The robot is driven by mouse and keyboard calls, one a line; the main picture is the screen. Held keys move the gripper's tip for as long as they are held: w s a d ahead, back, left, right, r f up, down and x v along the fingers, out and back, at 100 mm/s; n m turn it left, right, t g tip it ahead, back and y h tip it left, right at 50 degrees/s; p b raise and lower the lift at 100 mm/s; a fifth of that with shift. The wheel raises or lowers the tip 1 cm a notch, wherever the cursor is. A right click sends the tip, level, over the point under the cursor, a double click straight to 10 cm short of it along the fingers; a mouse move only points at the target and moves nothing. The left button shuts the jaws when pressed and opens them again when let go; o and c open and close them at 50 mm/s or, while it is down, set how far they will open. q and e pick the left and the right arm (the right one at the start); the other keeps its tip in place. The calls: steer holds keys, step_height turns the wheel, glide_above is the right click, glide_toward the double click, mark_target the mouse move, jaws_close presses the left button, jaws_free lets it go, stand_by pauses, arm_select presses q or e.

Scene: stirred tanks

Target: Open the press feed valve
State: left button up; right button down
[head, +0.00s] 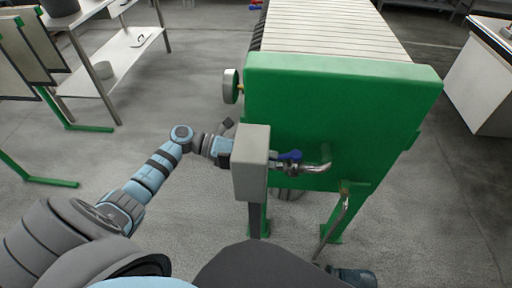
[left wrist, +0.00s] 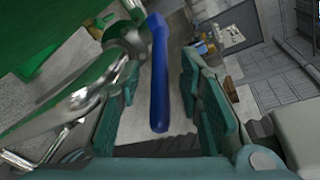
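The press feed valve's blue handle (head: 290,156) sits on a metal pipe (head: 318,166) at the front of the green press frame (head: 330,110). In the left wrist view the blue handle (left wrist: 160,75) stands lengthwise between the two teal fingers of my left gripper (left wrist: 158,105), with gaps on both sides. The left gripper is open. The shiny valve body and pipe (left wrist: 85,95) lie to the left there. In the head view a grey box hides much of this gripper. Only a dark teal piece, probably of my right gripper, shows at the bottom edge; its fingers cannot be made out.
The grey box (head: 250,160) on a post stands close in front of the valve. A round grey gauge (head: 231,86) sticks out left of the frame. A lower bent pipe (head: 340,208) hangs to the right. A steel table (head: 125,50) is at the back left. Floor is clear on the right.

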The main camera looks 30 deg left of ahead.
arm_select(q)
steer(key=v, duration=1.1)
steer(key=shift+a, duration=0.35)
steer(key=shift+s, duration=0.15)
